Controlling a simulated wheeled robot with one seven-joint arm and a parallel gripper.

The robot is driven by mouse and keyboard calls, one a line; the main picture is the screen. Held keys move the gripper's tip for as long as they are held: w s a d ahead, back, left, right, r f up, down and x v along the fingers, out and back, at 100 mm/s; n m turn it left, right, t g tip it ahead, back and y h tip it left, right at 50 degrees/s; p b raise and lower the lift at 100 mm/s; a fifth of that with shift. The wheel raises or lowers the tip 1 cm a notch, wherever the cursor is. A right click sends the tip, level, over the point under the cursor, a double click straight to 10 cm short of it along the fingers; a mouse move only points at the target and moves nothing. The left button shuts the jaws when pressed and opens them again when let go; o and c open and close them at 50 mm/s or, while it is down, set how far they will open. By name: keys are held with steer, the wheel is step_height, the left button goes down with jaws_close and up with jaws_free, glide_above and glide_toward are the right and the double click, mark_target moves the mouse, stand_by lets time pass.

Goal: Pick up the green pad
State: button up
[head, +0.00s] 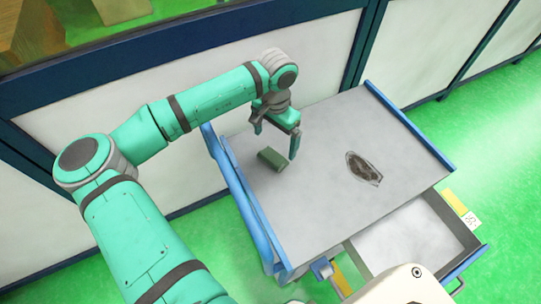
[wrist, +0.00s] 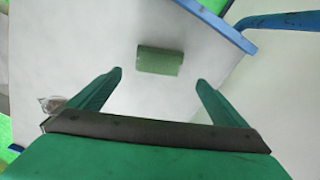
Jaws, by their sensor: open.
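The green pad (head: 272,159) is a small dark green block lying on the grey top of the cart (head: 325,205), near its left edge. In the wrist view the pad (wrist: 160,61) lies beyond my fingertips, roughly centred between them. My gripper (head: 275,138) is open and empty, above the cart top and close to the pad. In the wrist view my gripper (wrist: 158,78) shows its two green fingers spread wide, with the pad narrower than the space between them. The pad is apart from both fingers.
A dark, flat oval item (head: 364,168) lies on the cart top to the right. Blue rails (head: 250,215) edge the cart's sides. An open drawer (head: 415,235) sticks out at the lower right. A white wall panel (head: 200,75) stands behind. The middle of the top is clear.

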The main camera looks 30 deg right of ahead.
mark_target(275, 155)
steer(key=shift+s+d+f, duration=0.1)
steer(key=shift+s+f, duration=0.1)
steer(key=shift+f, duration=0.3)
steer(key=shift+s+d+f, duration=0.1)
steer(key=shift+s+f, duration=0.05)
steer(key=shift+f, duration=0.3)
steer(key=shift+w+a+f, duration=0.1)
steer(key=shift+a+f, duration=0.05)
steer(key=shift+f, duration=1)
steer(key=shift+a+f, duration=0.15)
steer(key=shift+f, duration=1)
steer(key=shift+c, duration=0.6)
steer(key=c, duration=1)
